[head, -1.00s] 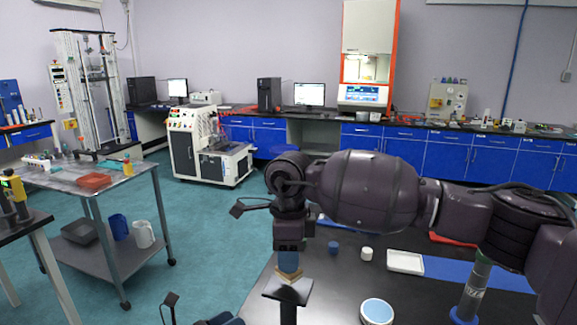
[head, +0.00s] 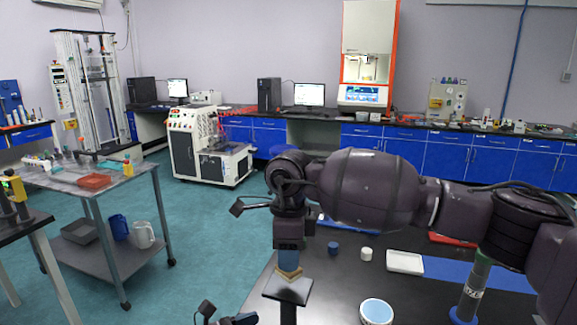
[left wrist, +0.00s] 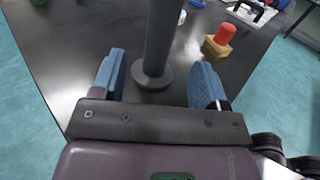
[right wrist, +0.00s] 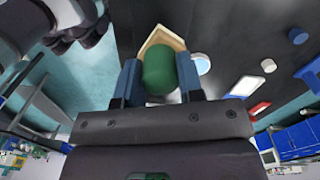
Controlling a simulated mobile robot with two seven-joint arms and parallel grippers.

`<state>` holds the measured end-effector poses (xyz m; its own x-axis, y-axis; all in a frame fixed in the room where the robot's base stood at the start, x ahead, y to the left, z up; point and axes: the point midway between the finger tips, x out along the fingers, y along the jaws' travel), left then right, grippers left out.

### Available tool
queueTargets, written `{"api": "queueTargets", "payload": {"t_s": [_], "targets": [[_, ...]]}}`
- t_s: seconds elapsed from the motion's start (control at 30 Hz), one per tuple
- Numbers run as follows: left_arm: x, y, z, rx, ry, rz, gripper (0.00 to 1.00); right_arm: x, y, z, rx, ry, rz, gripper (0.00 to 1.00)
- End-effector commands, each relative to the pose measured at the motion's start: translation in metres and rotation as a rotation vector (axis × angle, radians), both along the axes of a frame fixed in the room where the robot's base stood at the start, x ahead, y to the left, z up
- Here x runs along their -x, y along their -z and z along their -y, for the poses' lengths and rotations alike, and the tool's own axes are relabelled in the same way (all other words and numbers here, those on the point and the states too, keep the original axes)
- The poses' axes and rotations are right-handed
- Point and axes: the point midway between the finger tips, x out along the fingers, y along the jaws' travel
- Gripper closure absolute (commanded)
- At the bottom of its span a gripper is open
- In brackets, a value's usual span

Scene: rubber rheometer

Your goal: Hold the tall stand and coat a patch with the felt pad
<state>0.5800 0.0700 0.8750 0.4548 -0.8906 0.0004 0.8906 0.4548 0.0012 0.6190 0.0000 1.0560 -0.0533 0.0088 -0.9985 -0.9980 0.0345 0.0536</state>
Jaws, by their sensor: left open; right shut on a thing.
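The tall stand is a dark post (left wrist: 160,35) with a round base (left wrist: 152,76) on the black table. Its flat grey top plate (head: 288,290) shows in the head view. My left gripper (left wrist: 160,62) is open, with one blue finger on each side of the post. My right gripper (head: 289,258) is shut on the green handle (right wrist: 160,72) of a felt pad. The pad's tan block (head: 290,273) is over the top plate; I cannot tell whether it touches. The block also shows beyond the handle in the right wrist view (right wrist: 172,35). The pad's underside is hidden.
A round blue-and-white dish (head: 377,311), a small blue cup (head: 333,247), a white jar (head: 366,253) and a white tray (head: 405,262) stand on the table. A wooden block with a red knob (left wrist: 225,34) is right of the post. A green-topped cylinder (head: 474,286) stands farther right.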

Motion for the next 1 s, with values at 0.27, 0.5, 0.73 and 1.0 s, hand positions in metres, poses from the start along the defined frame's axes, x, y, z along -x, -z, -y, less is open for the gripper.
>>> {"api": "queueTargets", "payload": {"t_s": [0.27, 0.5, 0.73, 1.0], "targets": [[-0.015, 0.000, 0.031, 0.001, 0.001, 0.000, 0.32, 0.000, 0.001, 0.000, 0.000, 0.000, 0.000, 0.84], [-0.027, 0.000, 0.054, 0.000, 0.001, -0.001, 0.32, 0.000, 0.003, 0.000, 0.000, 0.000, -0.003, 0.84], [-0.033, 0.000, 0.067, 0.000, 0.001, -0.001, 0.32, 0.000, 0.005, 0.000, 0.000, 0.000, -0.005, 0.84], [-0.034, 0.000, 0.069, 0.000, 0.001, -0.001, 0.32, 0.000, 0.005, 0.000, 0.000, 0.000, -0.005, 0.84]]}}
